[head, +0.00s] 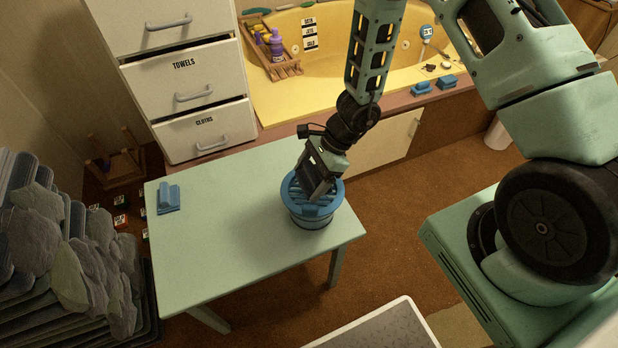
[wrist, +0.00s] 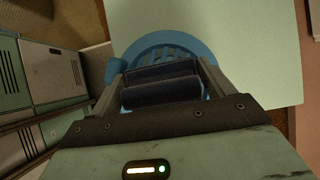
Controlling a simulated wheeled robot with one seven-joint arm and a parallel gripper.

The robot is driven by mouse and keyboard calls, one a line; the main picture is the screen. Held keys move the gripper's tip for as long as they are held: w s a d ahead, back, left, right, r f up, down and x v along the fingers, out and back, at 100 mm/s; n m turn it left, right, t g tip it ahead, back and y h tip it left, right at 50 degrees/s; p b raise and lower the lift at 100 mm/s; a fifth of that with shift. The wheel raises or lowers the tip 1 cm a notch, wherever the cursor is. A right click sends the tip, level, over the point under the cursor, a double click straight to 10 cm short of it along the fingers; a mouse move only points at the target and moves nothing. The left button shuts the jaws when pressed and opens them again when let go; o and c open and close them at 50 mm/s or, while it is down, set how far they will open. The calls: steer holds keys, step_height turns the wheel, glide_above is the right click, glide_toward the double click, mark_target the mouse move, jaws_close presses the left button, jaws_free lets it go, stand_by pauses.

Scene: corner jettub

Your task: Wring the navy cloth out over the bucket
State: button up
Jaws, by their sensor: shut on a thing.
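The blue bucket (head: 314,217) stands near the right edge of the pale green table, with a slatted blue top. My gripper (head: 318,188) points down at the bucket's top in the head view. In the wrist view, my gripper (wrist: 162,88) is shut on the navy cloth (wrist: 163,93), a dark rolled shape between the fingers. The bucket's blue slatted top (wrist: 165,47) shows just beyond the cloth. In the head view the cloth is hard to make out behind my gripper. I cannot tell whether the cloth touches the slats.
The pale green table (head: 225,245) is mostly clear. A blue block-like item (head: 168,198) sits at its left. Drawers marked TOWELS and CLOTHS (head: 205,130) stand behind it. The yellow tub (head: 290,100) is at the back, with two blue items (head: 422,88) on its ledge. Grey stones (head: 75,255) lie left.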

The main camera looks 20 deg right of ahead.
steer(key=shift+a+r+p, duration=0.1)
steer(key=shift+r+p, duration=1.4)
steer(key=shift+r, duration=1.1)
